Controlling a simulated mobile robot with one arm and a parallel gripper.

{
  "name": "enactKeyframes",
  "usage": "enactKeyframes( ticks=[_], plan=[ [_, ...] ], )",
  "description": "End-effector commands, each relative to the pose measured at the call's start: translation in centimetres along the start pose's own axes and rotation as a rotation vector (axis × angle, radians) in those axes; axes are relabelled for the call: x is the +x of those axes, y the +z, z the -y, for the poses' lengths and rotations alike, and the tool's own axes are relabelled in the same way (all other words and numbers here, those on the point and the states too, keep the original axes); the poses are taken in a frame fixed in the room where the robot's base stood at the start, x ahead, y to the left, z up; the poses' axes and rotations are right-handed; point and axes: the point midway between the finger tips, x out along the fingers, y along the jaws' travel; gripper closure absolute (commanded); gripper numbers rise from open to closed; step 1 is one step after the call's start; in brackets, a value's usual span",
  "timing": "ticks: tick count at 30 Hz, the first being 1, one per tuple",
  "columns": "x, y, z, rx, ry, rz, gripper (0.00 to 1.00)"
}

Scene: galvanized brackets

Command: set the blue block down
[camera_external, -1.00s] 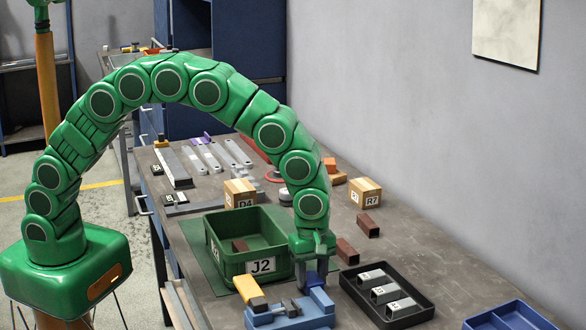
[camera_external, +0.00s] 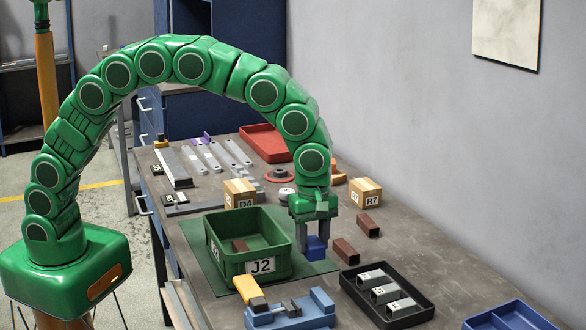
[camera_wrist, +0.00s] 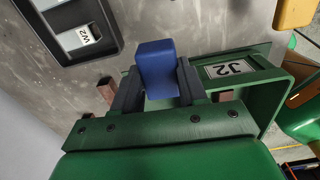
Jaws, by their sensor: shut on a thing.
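The blue block (camera_external: 316,248) is held between the fingers of my gripper (camera_external: 312,236), which is shut on it. In the wrist view the block (camera_wrist: 156,68) sticks out past the dark fingertips of my gripper (camera_wrist: 157,86). My gripper points down, just right of the green bin (camera_external: 228,262) labelled J2. The block appears to be above the table (camera_external: 390,252); the exact gap under it is hard to tell.
A black tray (camera_external: 429,306) with several labelled grey blocks lies to the right. Brown blocks (camera_external: 345,250) lie close to my gripper's right. A blue vise-like fixture (camera_external: 318,312) with a yellow-handled tool (camera_external: 249,290) stands in front. Cardboard boxes (camera_external: 365,192) stand behind.

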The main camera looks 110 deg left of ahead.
Motion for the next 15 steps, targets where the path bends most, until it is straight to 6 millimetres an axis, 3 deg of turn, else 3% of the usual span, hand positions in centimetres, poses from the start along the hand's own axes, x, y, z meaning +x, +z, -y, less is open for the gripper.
enactKeyframes(
  ticks=[7, 15],
  plan=[
    [-0.6, 0.6, 0.4, 0.096, -0.001, -0.001, 0.93],
    [-0.6, 2.6, 1.6, 0.451, -0.001, -0.001, 0.93]
  ],
)
